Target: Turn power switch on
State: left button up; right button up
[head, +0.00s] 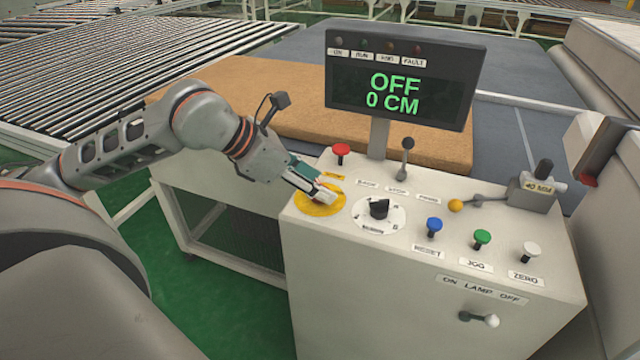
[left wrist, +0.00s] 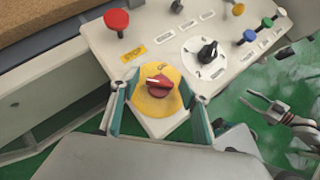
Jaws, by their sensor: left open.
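The power switch is a red rotary knob (left wrist: 157,86) on a yellow plate (left wrist: 143,101), in the left wrist view. In the head view its yellow plate (head: 318,208) shows at the console's left end, and the knob is hidden by my gripper. My left gripper (head: 322,194) is over the plate. In the left wrist view my left gripper (left wrist: 158,92) is open, one finger on each side of the knob, with gaps visible. The display (head: 397,90) reads OFF and 0 CM. Part of my right gripper (left wrist: 264,108) appears at the right, away from the console.
Close by on the console (head: 345,270) are a red mushroom button (head: 341,151), a black selector dial (head: 379,209), a lever (head: 407,150), and blue, green and white buttons. A tan mattress (head: 240,95) lies behind. A roller conveyor (head: 130,70) is at the back left.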

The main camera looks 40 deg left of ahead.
pick_arm(q)
jog(key=shift+w+d+f, duration=0.3)
jog(key=shift+w+f, duration=0.1)
jog(key=shift+f, duration=0.05)
jog(key=c, duration=1.1)
